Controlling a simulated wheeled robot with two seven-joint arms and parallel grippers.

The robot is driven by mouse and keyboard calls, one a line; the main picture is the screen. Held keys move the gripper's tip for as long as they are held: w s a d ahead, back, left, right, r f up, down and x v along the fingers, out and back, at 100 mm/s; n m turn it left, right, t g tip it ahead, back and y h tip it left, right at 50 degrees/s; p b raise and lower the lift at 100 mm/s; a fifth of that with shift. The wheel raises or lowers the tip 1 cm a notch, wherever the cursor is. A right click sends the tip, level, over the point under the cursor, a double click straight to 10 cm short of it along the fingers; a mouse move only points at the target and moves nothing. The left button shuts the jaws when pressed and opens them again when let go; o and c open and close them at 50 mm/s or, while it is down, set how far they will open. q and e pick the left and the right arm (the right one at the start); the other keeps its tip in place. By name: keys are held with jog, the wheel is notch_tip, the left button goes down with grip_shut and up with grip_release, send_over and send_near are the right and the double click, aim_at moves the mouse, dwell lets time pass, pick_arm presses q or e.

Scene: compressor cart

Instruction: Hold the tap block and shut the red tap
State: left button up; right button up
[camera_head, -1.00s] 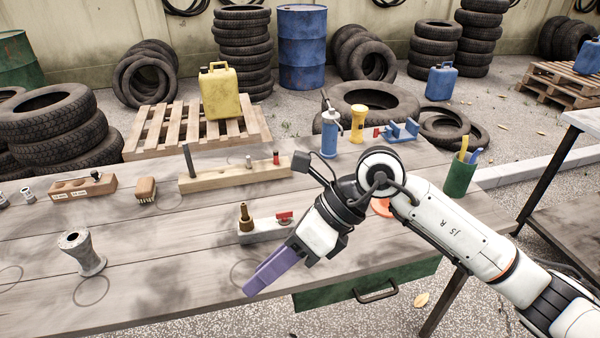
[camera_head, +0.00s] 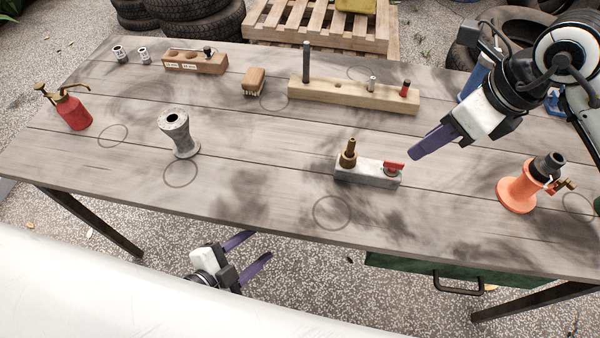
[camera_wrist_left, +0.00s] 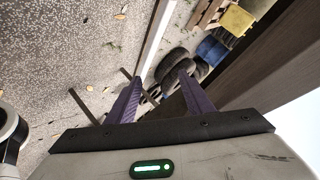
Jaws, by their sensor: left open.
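The tap block (camera_head: 365,179) is a grey block on the table top, with a brass fitting (camera_head: 349,153) on its left and the red tap (camera_head: 394,166) on its right. My left gripper (camera_head: 262,250) is open and empty, low beyond the table's front edge, left of the block. The left wrist view shows its two fingers (camera_wrist_left: 155,98) apart with nothing between them.
A wooden peg rack (camera_head: 340,92) lies behind the block. An orange-based item (camera_head: 517,193) stands to its right. A grey flanged pipe (camera_head: 180,135), a brush (camera_head: 254,82) and a red oil can (camera_head: 73,112) stand left. The table is clear around the block's front.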

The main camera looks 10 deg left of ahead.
pick_arm(q)
jog(key=s+d+r+n+g+h, duration=0.25)
jog(key=d+r+n+h, duration=0.2)
jog(key=r+n, duration=0.4)
jog(key=s+d+r+n+g+h, duration=0.25)
jog(key=r+n+h, duration=0.25)
jog(key=n, duration=0.6)
jog(key=s+d+r+n+g+h, duration=0.25)
jog(key=d+r+n+h, duration=0.35)
jog(key=n, duration=0.4)
jog(key=n+t+y, duration=0.7)
jog(key=n+t, duration=0.1)
jog(key=n, duration=0.2)
send_near(342, 159)
jog(key=shift+s+f+h, duration=0.15)
jog(key=shift+f+h, duration=0.05)
jog(key=shift+h, duration=0.05)
jog(key=shift+w+d, duration=0.15)
jog(key=shift+w, duration=0.15)
jog(key=x, duration=0.9)
jog(key=shift+w+d, duration=0.15)
jog(key=shift+w, duration=0.05)
